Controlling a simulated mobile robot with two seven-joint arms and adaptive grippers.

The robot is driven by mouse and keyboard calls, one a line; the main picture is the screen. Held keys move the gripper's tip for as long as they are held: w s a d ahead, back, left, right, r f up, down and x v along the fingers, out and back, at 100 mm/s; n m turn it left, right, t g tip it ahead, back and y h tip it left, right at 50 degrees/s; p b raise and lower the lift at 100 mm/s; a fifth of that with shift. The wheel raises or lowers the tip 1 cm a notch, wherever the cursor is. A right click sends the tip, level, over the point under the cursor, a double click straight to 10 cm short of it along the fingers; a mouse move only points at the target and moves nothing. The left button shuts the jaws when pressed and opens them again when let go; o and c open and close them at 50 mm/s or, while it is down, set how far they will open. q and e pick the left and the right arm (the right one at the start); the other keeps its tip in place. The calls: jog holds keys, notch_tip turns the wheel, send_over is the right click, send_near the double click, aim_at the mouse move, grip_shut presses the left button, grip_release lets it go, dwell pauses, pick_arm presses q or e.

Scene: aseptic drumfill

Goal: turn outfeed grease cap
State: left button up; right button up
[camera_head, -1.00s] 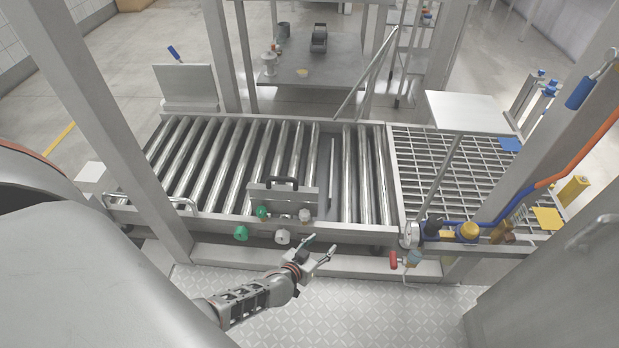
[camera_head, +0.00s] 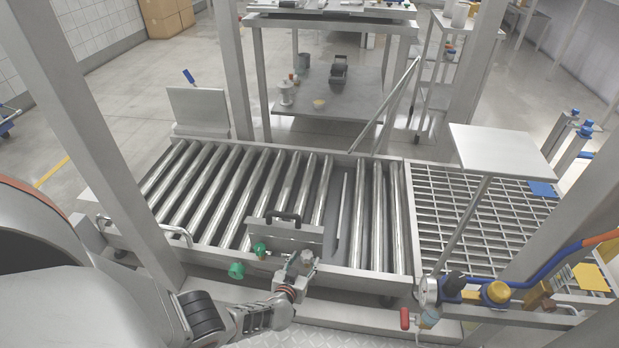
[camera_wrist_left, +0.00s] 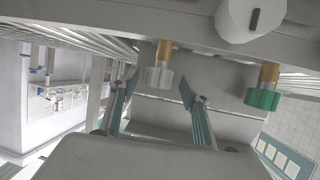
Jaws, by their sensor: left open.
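A grey-white grease cap (camera_wrist_left: 160,78) on a brass stem lies ahead in the left wrist view, lined up between my left fingertips. A green cap (camera_wrist_left: 263,98) on a similar stem is to its right. In the head view, green caps (camera_head: 236,270) and (camera_head: 260,249) sit at the conveyor's front, left of a grey knob (camera_head: 306,257). My left gripper (camera_head: 298,267) is at the front rail and hides the lower grey cap there. Its fingers (camera_wrist_left: 160,86) are open, one on each side of the grey cap; contact cannot be told. Which cap is the outfeed one is not marked.
A plate with a black handle (camera_head: 284,229) stands behind the caps on the roller conveyor (camera_head: 215,190). A grating (camera_head: 470,225) adjoins it at right. A valve with a red handle (camera_head: 405,318) and a steel post (camera_head: 85,110) stand near the front.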

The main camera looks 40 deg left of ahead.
pick_arm(q)
jog(key=shift+w+a+f, duration=0.2)
jog(key=shift+w+f, duration=0.05)
jog(key=shift+w, duration=0.15)
jog(key=shift+w+r, duration=0.15)
pick_arm(e)
jog(key=shift+w+a+r, duration=0.2)
jog(key=shift+r, duration=0.15)
pick_arm(q)
jog(key=c, duration=1.1)
pick_arm(e)
jog(key=shift+s+f, duration=0.15)
pick_arm(q)
jog(key=shift+d, duration=0.1)
